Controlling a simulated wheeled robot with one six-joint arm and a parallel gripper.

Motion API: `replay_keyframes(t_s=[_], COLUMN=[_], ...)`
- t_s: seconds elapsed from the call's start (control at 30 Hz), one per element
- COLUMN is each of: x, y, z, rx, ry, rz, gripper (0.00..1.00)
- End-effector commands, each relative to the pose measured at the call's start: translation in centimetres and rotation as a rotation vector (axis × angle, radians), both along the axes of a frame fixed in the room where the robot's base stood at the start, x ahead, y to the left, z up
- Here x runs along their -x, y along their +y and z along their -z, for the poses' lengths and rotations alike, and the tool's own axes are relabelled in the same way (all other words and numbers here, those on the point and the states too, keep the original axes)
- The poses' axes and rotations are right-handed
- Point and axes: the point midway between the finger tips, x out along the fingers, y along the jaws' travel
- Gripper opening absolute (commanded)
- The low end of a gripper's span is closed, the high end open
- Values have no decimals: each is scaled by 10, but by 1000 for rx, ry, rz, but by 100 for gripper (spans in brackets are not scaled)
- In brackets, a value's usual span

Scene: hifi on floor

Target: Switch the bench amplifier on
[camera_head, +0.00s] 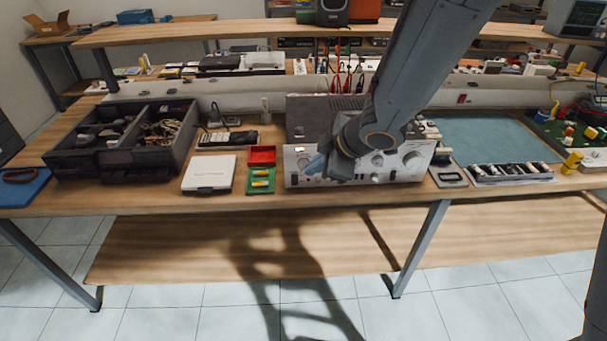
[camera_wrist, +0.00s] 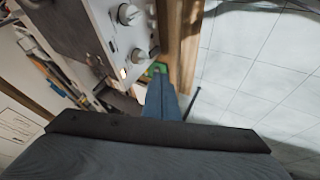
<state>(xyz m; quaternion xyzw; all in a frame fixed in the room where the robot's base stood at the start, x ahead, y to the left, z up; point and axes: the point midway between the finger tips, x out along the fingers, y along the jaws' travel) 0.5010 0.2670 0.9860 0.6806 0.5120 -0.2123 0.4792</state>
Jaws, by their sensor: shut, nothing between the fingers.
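The bench amplifier (camera_head: 408,174) stands on the workbench in the middle of the head view, a silver box with knobs on its front panel. My arm hides part of its front. My gripper (camera_head: 312,167) is in front of the left part of that panel, its blue fingers shut and empty. In the wrist view the shut fingers (camera_wrist: 161,82) point towards the lower edge of the panel. Two round knobs (camera_wrist: 138,56) and a small pale, bright-looking switch or lamp (camera_wrist: 123,73) show beside them. I cannot tell whether the fingertips touch the panel.
A red tray (camera_head: 262,155) and a green tray (camera_head: 261,187) with yellow parts lie left of the amplifier. A white case (camera_head: 209,173) and a dark divided box (camera_head: 122,165) are further left. A grey meter-like item (camera_head: 448,177) sits close on the right. Floor space in front is clear.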

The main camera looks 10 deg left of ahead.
Motion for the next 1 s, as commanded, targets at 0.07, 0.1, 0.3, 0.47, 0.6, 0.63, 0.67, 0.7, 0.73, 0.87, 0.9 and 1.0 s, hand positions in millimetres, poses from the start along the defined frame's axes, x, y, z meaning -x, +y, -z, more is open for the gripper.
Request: replay_keyframes(t_s=[0.07,0.1,0.3,0.47,0.6,0.63,0.67,0.7,0.73,0.87,0.9,1.0], x=[2,3,5,5,5,5,5,5,4,-6,-10,-14], y=[-4,-6,-9,-8,-8,-8,-8,-9,-10,-38,-55,-114], z=[-10,-13,-18,-18,-18,-18,-18,-18,-18,-20,-20,-21], rx=[0,0,1,1,1,1,1,1,2,12,20,37], ry=[0,0,1,1,1,1,1,1,3,15,27,79], rz=[-1,-1,-2,-4,-4,-4,-4,-2,6,135,213,477], gripper=[0,0,0,0,0,0,0,0,0,0,0,0])
